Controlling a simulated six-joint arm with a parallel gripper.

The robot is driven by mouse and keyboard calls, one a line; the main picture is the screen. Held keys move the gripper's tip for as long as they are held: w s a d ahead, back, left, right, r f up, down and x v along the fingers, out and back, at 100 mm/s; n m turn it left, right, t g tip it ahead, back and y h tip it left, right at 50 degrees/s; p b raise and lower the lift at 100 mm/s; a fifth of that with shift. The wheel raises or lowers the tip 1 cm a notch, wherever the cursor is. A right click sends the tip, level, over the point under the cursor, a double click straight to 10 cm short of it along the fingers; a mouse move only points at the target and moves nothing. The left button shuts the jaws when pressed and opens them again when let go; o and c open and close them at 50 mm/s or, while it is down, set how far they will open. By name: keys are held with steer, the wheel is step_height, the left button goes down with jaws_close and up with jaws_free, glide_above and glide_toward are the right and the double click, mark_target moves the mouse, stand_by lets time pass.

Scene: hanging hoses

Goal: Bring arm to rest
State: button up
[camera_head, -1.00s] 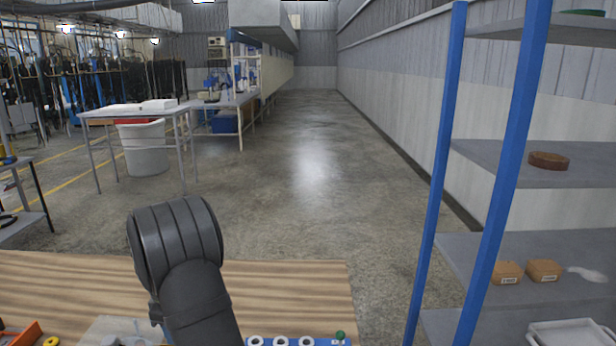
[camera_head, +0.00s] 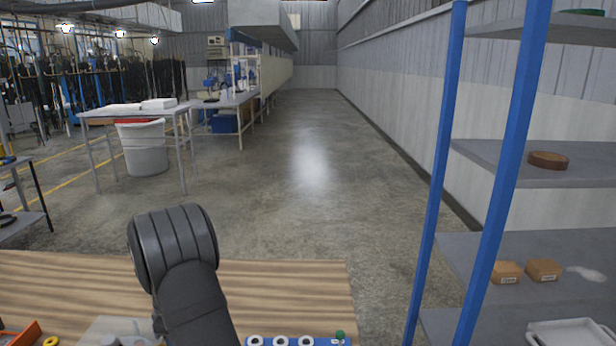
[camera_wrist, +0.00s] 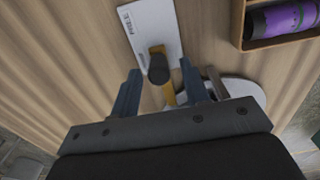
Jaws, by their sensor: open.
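My gripper (camera_wrist: 160,95) shows in the wrist view with its two dark fingers apart. A yellow-handled tool with a black end (camera_wrist: 158,68) is seen between the fingers; I cannot tell whether it touches them. My gripper is out of the head view, where only my dark grey arm stands over the near left part of the wooden table (camera_head: 300,285).
The wrist view shows a white labelled plate (camera_wrist: 148,25), a wooden box (camera_wrist: 275,40) with a purple can (camera_wrist: 285,18), and a white round item (camera_wrist: 245,90). In the head view, a blue rack (camera_head: 280,341) lies at the table's front edge. A blue-posted shelf (camera_head: 500,180) stands right.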

step_height(320, 180, up, 17)
steer(key=f, duration=1.7)
steer(key=shift+d+f, duration=0.2)
steer(key=shift+f, duration=0.2)
steer(key=d, duration=0.1)
steer(key=d+r, duration=0.1)
steer(key=d, duration=0.2)
steer(key=shift+w+r, duration=0.1)
steer(key=shift+r, duration=0.2)
step_height(320, 180, up, 17)
step_height(320, 180, down, 10)
steer(key=a, duration=0.2)
steer(key=shift+a+f, duration=0.15)
steer(key=shift+f, duration=0.05)
